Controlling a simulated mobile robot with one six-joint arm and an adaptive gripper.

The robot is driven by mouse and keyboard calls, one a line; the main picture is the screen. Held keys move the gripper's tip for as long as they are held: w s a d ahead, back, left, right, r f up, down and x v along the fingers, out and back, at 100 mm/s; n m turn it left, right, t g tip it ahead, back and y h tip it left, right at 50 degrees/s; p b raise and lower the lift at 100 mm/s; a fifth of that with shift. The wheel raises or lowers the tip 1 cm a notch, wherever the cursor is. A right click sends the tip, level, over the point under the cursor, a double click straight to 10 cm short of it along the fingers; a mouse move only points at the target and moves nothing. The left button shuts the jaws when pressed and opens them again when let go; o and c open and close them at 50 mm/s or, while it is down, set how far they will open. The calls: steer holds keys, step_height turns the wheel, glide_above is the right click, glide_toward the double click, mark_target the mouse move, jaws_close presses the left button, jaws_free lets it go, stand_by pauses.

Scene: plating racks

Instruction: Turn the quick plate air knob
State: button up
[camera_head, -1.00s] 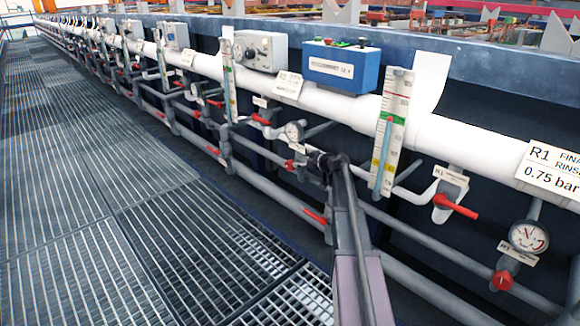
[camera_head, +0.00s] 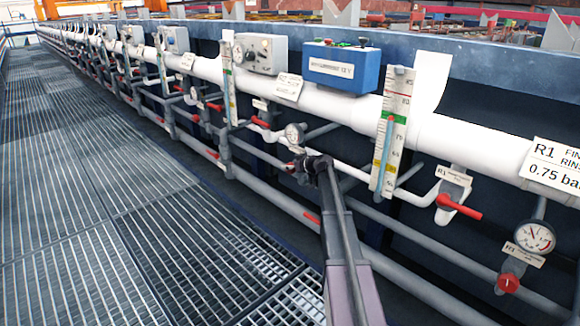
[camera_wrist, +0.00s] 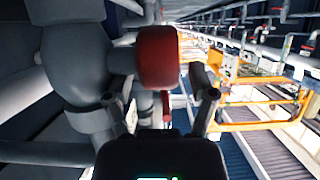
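A red knob (camera_wrist: 157,57) on a grey valve body (camera_wrist: 75,65) shows large in the wrist view, just beyond my gripper (camera_wrist: 160,100). The two dark fingers are spread apart with nothing between them. The knob sits ahead of and slightly above the fingertips, and I see no contact. In the head view my gripper (camera_head: 303,166) is at the pipe row, below a small round gauge (camera_head: 295,132). There the gripper partly covers the red knob (camera_head: 291,167). No label naming the quick plate air knob is readable.
A red-handled valve (camera_head: 458,207), another gauge (camera_head: 534,237) and a red knob (camera_head: 508,283) stand to the right. A level scale (camera_head: 392,130) is close to my arm. A blue box (camera_head: 342,67) sits above the white pipe (camera_head: 470,135). The grating walkway (camera_head: 110,220) is clear.

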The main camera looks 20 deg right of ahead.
jaws_close()
steer(key=shift+f+b, duration=0.15)
steer(key=shift+b, duration=0.35)
steer(key=shift+s+f+t+b, duration=0.1)
steer(key=shift+t+b, duration=0.5)
steer(key=shift+b, duration=0.1)
steer(key=shift+t+y+b, duration=0.4)
steer(key=shift+t+b, duration=0.1)
steer(key=shift+b, duration=0.5)
steer(key=shift+s+t+b, duration=0.1)
steer(key=shift+t+b, duration=0.2)
steer(key=shift+r, duration=0.2)
steer(key=shift+o, duration=1.1)
jaws_free()
